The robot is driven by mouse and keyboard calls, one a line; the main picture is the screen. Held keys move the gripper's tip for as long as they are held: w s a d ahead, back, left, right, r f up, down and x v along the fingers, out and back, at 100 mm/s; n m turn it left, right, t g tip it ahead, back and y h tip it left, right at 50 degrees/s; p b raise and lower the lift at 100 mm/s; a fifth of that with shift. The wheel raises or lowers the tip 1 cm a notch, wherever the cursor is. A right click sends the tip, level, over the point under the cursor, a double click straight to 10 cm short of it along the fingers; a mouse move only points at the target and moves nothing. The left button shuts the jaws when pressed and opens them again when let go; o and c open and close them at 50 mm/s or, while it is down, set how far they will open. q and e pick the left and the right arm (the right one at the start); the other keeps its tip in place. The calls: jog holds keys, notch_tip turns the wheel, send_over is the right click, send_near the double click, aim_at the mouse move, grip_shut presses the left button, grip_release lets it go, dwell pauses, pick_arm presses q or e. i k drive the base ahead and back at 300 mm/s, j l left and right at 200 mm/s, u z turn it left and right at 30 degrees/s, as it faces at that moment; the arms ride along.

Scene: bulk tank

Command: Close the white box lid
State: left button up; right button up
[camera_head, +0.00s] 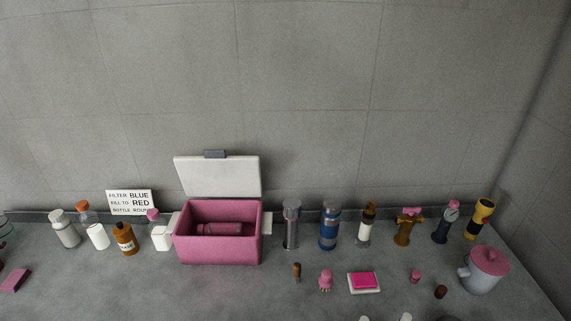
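The box has a pink body (218,250) and a white lid (218,177) with a grey latch tab (214,154). The lid stands open, tilted up at the back edge of the box. A pink cylindrical item (220,229) lies inside the box. White handles (267,222) stick out at the box's sides. Neither gripper can be made out in the head view.
A white bottle (161,235) stands close to the box's left side, and a grey metal cylinder (291,225) stands to its right. Several bottles and tools line the wall. A sign (130,202) stands behind. The counter in front of the box is clear.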

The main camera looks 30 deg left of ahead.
aim_at(215, 174)
jog(key=u, duration=1.3)
jog(key=l+z, duration=0.35)
